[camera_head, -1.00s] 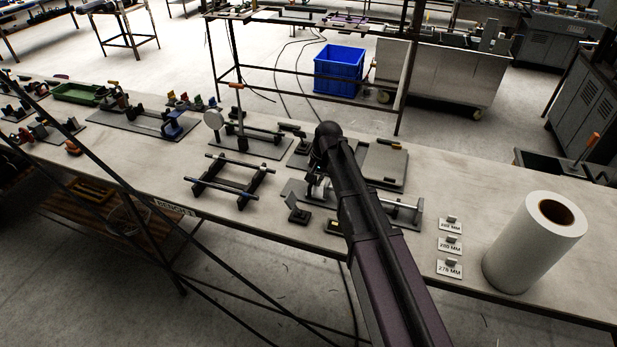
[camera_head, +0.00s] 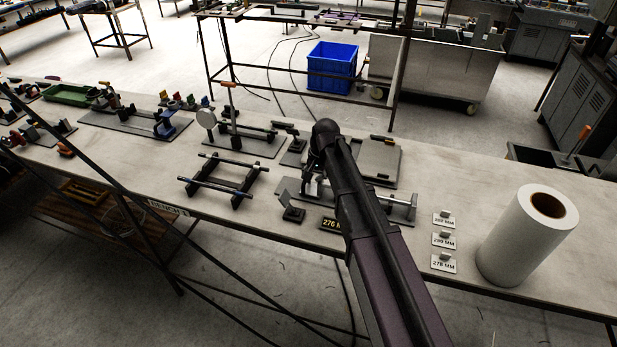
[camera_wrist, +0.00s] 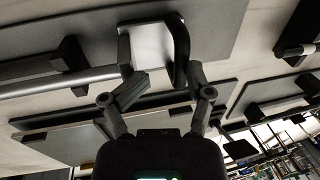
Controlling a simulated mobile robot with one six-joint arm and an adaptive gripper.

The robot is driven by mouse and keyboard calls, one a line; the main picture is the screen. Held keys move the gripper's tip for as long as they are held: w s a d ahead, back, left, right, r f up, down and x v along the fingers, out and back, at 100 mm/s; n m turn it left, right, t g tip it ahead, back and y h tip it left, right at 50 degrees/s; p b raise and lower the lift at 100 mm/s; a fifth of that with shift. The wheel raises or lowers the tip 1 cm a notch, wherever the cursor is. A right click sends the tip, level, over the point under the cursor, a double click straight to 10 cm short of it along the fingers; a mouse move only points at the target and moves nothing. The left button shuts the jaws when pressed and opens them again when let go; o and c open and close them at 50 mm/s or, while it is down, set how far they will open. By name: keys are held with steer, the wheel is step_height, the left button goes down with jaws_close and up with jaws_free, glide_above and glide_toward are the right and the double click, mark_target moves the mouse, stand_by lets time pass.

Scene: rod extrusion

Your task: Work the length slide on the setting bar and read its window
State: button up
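The setting bar (camera_head: 398,208) lies near the front of the bench, its middle hidden behind my arm in the head view. Its small dark window (camera_head: 331,224) reads "276 M" in yellow, the end cut off by my arm. In the wrist view my gripper (camera_wrist: 154,55) has a finger on each side of the pale block of the length slide (camera_wrist: 148,45), with no clear gap seen. A metal rod (camera_wrist: 60,82) runs left from near it. In the head view the fingers and slide are mostly hidden.
Three small cards stand right of the bar: a top card (camera_head: 443,219), a middle card (camera_head: 443,239) and "278 MM" (camera_head: 443,263). A large white roll (camera_head: 520,245) stands beyond them. A dark rod rack (camera_head: 222,180) is to the left, a grey plate (camera_head: 378,160) behind.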

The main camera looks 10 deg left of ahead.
steer(key=shift+d, duration=0.15)
steer(key=shift+d+r+p, duration=0.15)
steer(key=shift+r+p, duration=0.8)
steer(key=shift+d+r+p, duration=0.1)
steer(key=shift+r+p, duration=0.8)
steer(key=shift+r, duration=0.05)
step_height(320, 180, up, 12)
steer(key=p, duration=1.2)
glide_above(315, 190)
steer(key=d, duration=0.2)
steer(key=shift+s+d+f, duration=0.1)
steer(key=shift+s+d, duration=0.05)
steer(key=shift+s, duration=0.05)
stand_by(0.6)
steer(key=s+d+f+n+h+b, duration=0.1)
steer(key=s+d+f+b, duration=0.5)
steer(key=s+d, duration=0.3)
steer(key=s+d+f+n+h+b, duration=0.1)
steer(key=s+d+f+b, duration=0.4)
steer(key=s+d, duration=0.5)
steer(key=d+f, duration=0.1)
steer(key=d, duration=0.1)
steer(key=shift+d+b, duration=0.4)
steer(key=shift+w, duration=0.1)
stand_by(0.6)
